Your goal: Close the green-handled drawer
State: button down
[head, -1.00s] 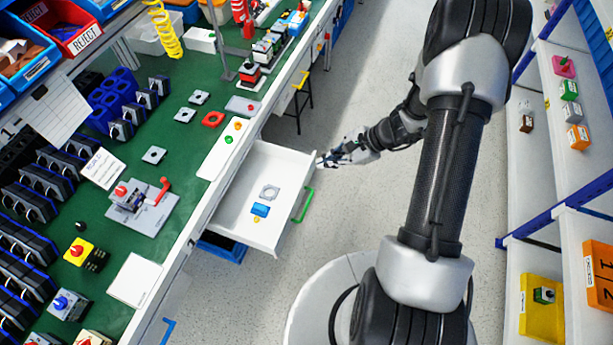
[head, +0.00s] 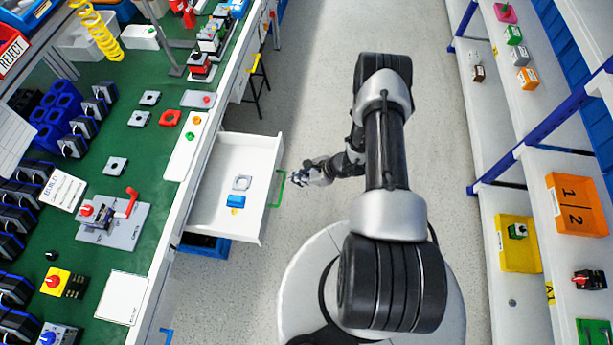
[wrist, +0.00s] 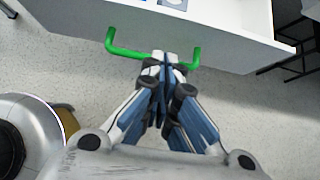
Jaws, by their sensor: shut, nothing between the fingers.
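The white drawer (head: 222,205) stands pulled out from the green workbench, with a grey ring-shaped part and a blue block lying in it. Its green handle (head: 276,190) is on the front face, and the handle also shows in the wrist view (wrist: 125,52). My gripper (head: 297,179) is shut and empty, just outside the drawer front beside the handle. In the wrist view my gripper (wrist: 160,62) points at the drawer front (wrist: 225,40), with its tips overlapping the line of the handle bar between its two ends. I cannot tell whether the tips touch it.
The green workbench (head: 120,185) with several switches and parts runs along the left. A shelf unit with an orange bin (head: 577,204) and a yellow bin (head: 519,243) stands on the right. A blue bin sits below the drawer.

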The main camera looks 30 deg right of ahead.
aim_at(272, 182)
jog(key=shift+w+a+f, duration=0.3)
jog(key=shift+w+a, duration=0.45)
jog(key=shift+a, duration=0.3)
jog(key=shift+w+a+f, duration=0.25)
jog(key=shift+w+a, duration=0.5)
jog(key=shift+a, duration=0.3)
jog(key=w+a+b, duration=0.2)
jog(key=w+a, duration=0.1)
jog(key=a, duration=0.2)
jog(key=w+a+b, duration=0.3)
jog(key=w+a, duration=0.1)
jog(key=a, duration=0.1)
jog(key=w+a+b, duration=0.2)
jog(key=w+a, duration=0.2)
jog(key=a, duration=0.1)
jog(key=shift+w+a+f+b, duration=0.15)
jog(key=shift+w+a+b, duration=0.05)
jog(key=shift+a+b, duration=0.2)
jog(key=shift+w+a, duration=0.45)
jog(key=shift+a, duration=0.1)
jog(key=shift+d+b, duration=0.1)
jog(key=shift+b, duration=0.2)
